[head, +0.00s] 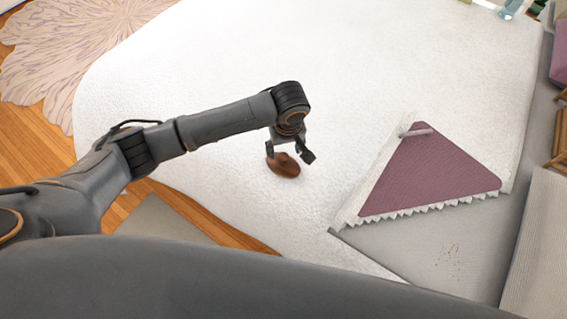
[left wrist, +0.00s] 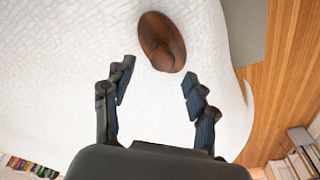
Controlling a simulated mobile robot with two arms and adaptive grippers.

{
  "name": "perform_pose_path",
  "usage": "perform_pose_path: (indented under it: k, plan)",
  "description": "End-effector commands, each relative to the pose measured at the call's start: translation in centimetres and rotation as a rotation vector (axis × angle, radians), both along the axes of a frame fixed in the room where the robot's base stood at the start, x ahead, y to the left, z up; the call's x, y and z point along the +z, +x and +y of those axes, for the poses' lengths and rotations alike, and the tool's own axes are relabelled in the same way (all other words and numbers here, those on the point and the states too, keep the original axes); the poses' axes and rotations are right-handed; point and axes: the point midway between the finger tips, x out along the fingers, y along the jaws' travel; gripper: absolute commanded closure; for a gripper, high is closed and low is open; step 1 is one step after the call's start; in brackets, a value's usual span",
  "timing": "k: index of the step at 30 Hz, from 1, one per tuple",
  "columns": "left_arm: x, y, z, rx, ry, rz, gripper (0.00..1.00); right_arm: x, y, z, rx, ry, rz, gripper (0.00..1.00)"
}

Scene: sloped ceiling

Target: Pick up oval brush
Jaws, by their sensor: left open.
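The oval brush (head: 284,166) is a brown, oval, wooden-looking piece lying on the white textured rug or cover. My left gripper (head: 290,156) is just over it in the head view, with its fingers apart and nothing between them that I can see held. In the left wrist view the brush (left wrist: 162,42) lies ahead of the open left gripper (left wrist: 158,85), a little beyond the fingertips and roughly centred between them. Whether a finger touches the brush cannot be told. My right gripper is not in view.
A purple triangular piece (head: 430,175) with a white ruffled edge lies to the right, with a small grey rod-like object (head: 415,132) on it. A pink leaf-patterned rug (head: 60,50) is at upper left. The white surface (head: 400,60) around the brush is clear.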

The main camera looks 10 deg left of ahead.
Motion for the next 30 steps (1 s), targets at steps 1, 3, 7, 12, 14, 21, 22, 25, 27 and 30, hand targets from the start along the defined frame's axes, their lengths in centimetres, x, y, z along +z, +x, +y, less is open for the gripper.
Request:
perform_pose_path:
  k: [1, 3, 7, 12, 14, 21, 22, 25, 27, 30]
  plan:
    - [-0.2, 0.0, 0.0, 0.000, 0.001, 0.000, 0.43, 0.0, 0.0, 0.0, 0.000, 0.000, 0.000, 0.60]
    - [-0.7, 0.1, 0.1, 0.000, 0.001, 0.000, 0.43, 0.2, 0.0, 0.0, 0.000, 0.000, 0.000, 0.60]
    - [-2.5, 0.1, 0.4, 0.000, 0.003, 0.001, 0.43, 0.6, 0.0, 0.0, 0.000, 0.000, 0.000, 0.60]
    - [-4.8, 0.4, 0.6, -0.001, 0.001, 0.000, 0.43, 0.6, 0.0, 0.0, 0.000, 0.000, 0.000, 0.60]
    - [-5.2, 0.4, 0.6, -0.002, 0.000, -0.001, 0.43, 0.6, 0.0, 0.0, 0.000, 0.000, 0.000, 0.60]
    - [-5.4, 0.5, 0.6, -0.002, 0.000, -0.001, 0.43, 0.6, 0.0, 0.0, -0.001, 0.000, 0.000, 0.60]
    - [-5.4, 0.5, 0.6, -0.002, 0.000, -0.001, 0.47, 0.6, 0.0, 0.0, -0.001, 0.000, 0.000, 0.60]
    - [-5.4, 0.5, 0.6, -0.002, 0.000, -0.001, 0.67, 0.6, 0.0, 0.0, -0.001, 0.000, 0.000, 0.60]
    - [-5.4, 0.5, 0.6, -0.002, 0.000, -0.001, 0.81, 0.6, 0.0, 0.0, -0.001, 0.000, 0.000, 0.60]
    - [-5.4, 0.5, 0.6, -0.002, 0.000, -0.001, 1.00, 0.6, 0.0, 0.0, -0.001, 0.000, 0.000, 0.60]
